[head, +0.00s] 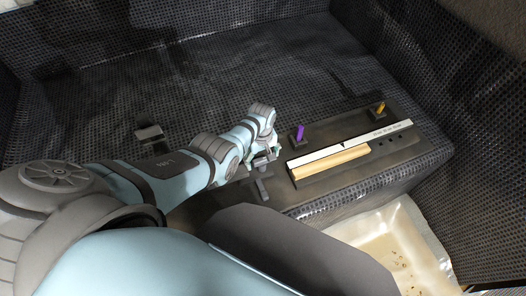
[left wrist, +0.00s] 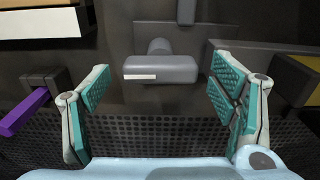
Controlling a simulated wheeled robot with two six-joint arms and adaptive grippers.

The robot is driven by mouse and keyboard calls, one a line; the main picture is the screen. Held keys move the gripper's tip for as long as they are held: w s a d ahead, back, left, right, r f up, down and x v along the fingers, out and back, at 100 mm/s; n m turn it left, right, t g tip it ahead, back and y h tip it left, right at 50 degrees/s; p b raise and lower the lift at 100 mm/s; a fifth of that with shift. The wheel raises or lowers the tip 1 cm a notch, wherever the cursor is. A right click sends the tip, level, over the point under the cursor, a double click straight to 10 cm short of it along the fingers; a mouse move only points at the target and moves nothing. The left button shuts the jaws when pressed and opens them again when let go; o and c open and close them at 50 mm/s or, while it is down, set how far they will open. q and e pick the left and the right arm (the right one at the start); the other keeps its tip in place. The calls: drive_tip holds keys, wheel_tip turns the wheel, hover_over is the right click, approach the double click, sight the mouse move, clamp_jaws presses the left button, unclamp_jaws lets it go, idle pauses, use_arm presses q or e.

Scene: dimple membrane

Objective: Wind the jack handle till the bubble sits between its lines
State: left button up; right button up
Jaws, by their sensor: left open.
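A grey T-shaped handle (left wrist: 160,69) with a small white strip on its bar is in the left wrist view; I take it to be the jack handle. My left gripper (left wrist: 158,82) is open, one teal-padded finger to each side of the handle, with gaps between. In the head view the left gripper (head: 264,155) is over the dark panel, beside a dark cross-shaped part (head: 262,184). A white strip (head: 386,133) with lettering and a dark pointed mark lies along a tan bar (head: 331,161). I cannot make out a bubble or its lines. My right gripper is not in view.
A purple lever (head: 300,132) and an orange lever (head: 380,107) stand on the dark panel (head: 345,125). A pale tray (head: 400,235) with small bits in it is at the lower right. A small block (head: 149,134) is at left. Dark textured walls surround the area.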

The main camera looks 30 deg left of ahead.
sight(262, 159)
use_arm(q)
wheel_tip(262, 159, up, 12)
drive_tip(key=shift+f, duration=0.2)
idle(0.4)
